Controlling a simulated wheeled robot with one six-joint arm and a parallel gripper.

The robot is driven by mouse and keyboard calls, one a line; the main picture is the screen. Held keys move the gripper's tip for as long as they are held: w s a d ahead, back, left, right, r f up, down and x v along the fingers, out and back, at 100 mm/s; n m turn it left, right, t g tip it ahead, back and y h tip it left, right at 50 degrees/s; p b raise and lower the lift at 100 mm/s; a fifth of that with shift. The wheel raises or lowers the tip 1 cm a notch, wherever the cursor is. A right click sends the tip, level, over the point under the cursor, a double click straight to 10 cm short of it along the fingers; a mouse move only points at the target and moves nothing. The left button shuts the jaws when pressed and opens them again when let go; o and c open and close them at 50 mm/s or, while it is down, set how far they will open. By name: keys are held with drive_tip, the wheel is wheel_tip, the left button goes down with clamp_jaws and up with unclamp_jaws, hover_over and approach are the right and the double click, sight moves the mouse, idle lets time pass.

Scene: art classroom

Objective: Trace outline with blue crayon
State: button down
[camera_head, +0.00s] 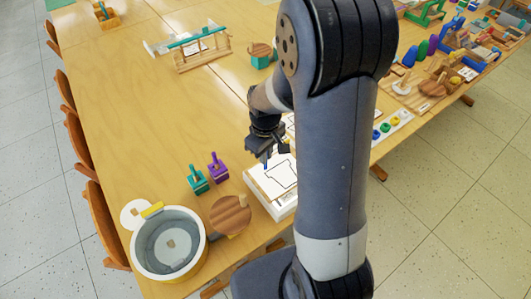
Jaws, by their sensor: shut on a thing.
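A white sheet (279,184) with a dark drawn outline lies on a white board or tray (262,198) near the front edge of the table. My gripper (266,153) is above the far left part of the sheet, pointing down. It is shut on a thin blue crayon (266,162). The crayon's tip is at or just above the sheet near the outline; I cannot tell if it touches. My arm hides the right part of the sheet and board.
On the wooden table (140,110), a teal block (197,179), a purple block (218,167), a round wooden disc (230,214) and a grey-white tub (168,245) stand left of the board. Wooden chairs (100,218) line the left edge. The table's middle left is clear.

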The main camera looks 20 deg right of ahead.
drive_tip(key=shift+f+b, duration=0.9)
drive_tip(key=shift+f, duration=0.3)
drive_tip(key=shift+r, duration=0.15)
drive_tip(key=shift+w+d, duration=0.25)
drive_tip(key=shift+d, duration=0.65)
drive_tip(key=shift+w+d, duration=0.25)
drive_tip(key=shift+d, duration=0.6)
idle(1.6)
drive_tip(key=shift+w+d, duration=0.1)
drive_tip(key=shift+d, duration=0.15)
drive_tip(key=shift+w+d, duration=0.3)
drive_tip(key=shift+d, duration=0.55)
drive_tip(key=shift+w+d, duration=0.25)
drive_tip(key=shift+d, duration=0.55)
idle(1.4)
